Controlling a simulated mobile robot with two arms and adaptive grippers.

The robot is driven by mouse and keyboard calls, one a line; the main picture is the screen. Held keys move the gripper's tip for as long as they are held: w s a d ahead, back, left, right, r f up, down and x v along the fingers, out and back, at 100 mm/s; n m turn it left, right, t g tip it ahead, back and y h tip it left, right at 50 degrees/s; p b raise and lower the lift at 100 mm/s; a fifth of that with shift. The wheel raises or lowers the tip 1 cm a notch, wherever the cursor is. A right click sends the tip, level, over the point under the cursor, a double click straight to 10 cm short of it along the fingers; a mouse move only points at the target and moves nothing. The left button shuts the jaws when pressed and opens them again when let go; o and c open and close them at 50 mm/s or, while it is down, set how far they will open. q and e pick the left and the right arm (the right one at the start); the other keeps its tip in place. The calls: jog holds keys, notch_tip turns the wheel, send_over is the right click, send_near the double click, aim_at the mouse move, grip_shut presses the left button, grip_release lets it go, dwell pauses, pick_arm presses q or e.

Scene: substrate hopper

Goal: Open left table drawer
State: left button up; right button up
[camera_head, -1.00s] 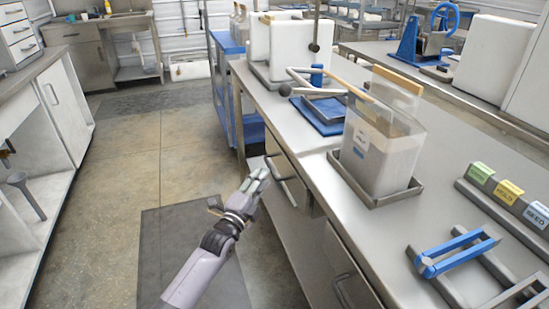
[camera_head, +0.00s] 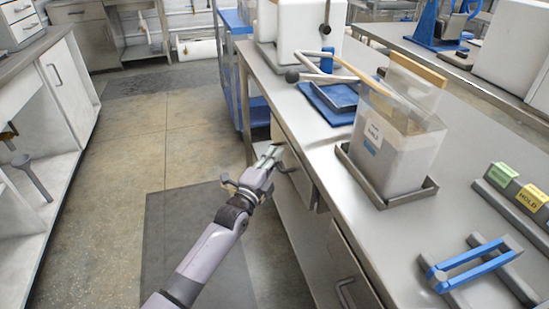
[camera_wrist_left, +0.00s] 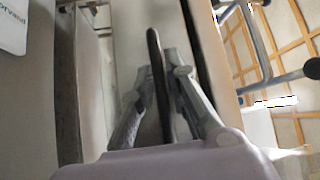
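The left table drawer (camera_head: 303,182) is set under the edge of the steel table and looks shut. Its bar handle (camera_head: 289,168) is partly hidden by my left gripper (camera_head: 270,155). In the left wrist view the dark handle (camera_wrist_left: 156,62) runs between the two fingers of my left gripper (camera_wrist_left: 158,85). The fingers are apart, one on each side of the handle, with a gap visible beside it. Contact with the handle cannot be made out. My right gripper is not in view.
A clear bin (camera_head: 401,150) stands in a tray on the steel table (camera_head: 450,215), near a blue mat (camera_head: 325,105) and blue-handled tool (camera_head: 470,262). A second handle (camera_head: 345,293) is nearer. The aisle floor (camera_head: 150,150) is open.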

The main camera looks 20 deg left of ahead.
pick_arm(q)
grip_shut()
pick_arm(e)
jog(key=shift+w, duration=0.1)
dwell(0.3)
